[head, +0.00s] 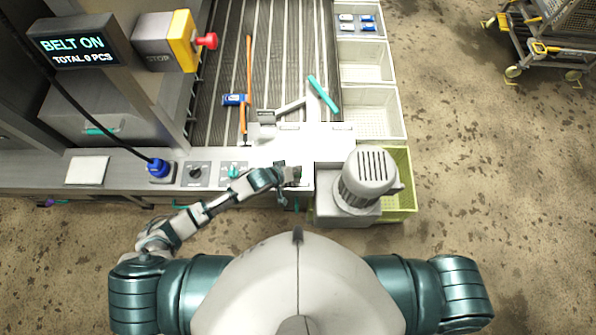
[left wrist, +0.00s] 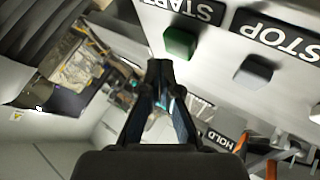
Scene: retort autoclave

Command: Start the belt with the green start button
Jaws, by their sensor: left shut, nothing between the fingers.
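The green start button (left wrist: 180,42) shows in the left wrist view on a pale panel, beside its upside-down START label (left wrist: 192,10). In the head view the left gripper (head: 291,176) is at the front panel, and I cannot make out the green button there. The display (head: 80,48) reads BELT ON, TOTAL 0 PCS. My right gripper is out of view.
A red knob on a yellow STOP box (head: 181,42) stands at the upper left. The slatted belt (head: 278,60) holds a blue item (head: 235,99). White bins (head: 370,112) line its right side. A grey motor (head: 366,180) stands right of my gripper. A HOLD label shows in the wrist view.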

